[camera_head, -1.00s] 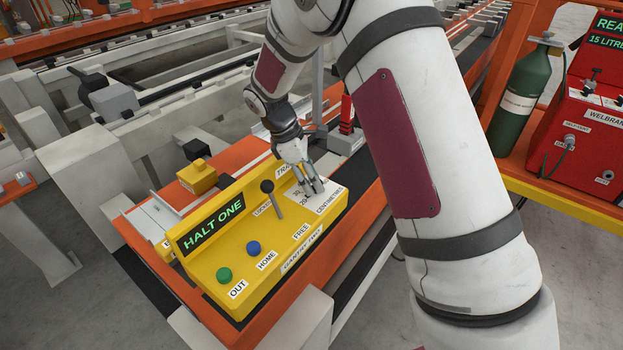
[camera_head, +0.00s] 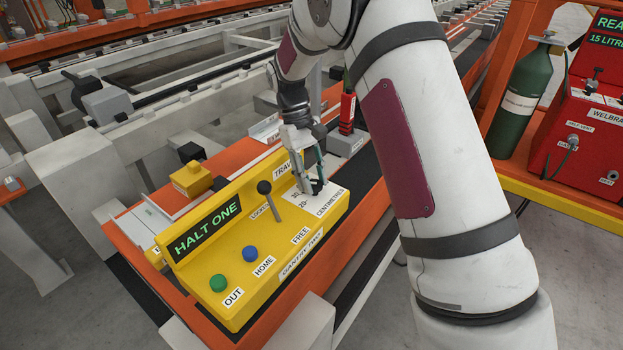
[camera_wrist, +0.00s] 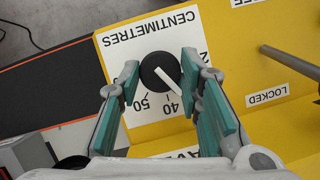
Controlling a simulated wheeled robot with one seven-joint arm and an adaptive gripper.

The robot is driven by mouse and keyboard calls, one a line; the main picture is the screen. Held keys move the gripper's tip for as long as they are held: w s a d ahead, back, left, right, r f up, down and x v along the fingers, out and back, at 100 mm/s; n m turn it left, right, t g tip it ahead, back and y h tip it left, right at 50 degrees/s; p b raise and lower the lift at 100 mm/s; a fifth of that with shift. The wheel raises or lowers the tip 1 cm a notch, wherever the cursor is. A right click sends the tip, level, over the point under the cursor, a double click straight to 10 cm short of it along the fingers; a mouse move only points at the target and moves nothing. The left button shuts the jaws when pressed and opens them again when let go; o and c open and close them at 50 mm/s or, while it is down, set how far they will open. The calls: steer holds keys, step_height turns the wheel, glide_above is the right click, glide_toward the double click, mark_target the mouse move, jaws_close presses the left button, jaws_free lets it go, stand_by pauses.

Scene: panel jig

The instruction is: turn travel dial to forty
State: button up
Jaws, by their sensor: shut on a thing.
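The travel dial is a black round knob (camera_wrist: 158,72) with a white pointer, on a white scale plate (camera_wrist: 118,62) lettered CENTIMETRES. In the wrist view the pointer slants down and right, to the right of the printed 40, toward the right finger. The 50 and 40 are readable; marks beyond are partly hidden by that finger. My gripper (camera_wrist: 162,80) is shut on the dial, one teal-padded finger each side. In the head view my gripper (camera_head: 312,186) reaches down to the dial (camera_head: 318,186) at the right end of the yellow panel (camera_head: 222,277).
The panel bears a HALT ONE display (camera_head: 204,229), a green button (camera_head: 218,284), a blue button (camera_head: 250,253) and a black-knobbed lever (camera_head: 265,188) with LOCKED and FREE labels. The lever stands close left of my gripper. A red-and-black device (camera_head: 347,112) stands behind.

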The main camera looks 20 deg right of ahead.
steer(key=m+y, duration=0.2)
steer(key=m, duration=0.3)
steer(key=shift+d, duration=0.15)
steer(key=shift+m, duration=0.4)
steer(key=o, duration=1.1)
steer(key=shift+v, duration=6)
steer(key=shift+d, duration=0.15)
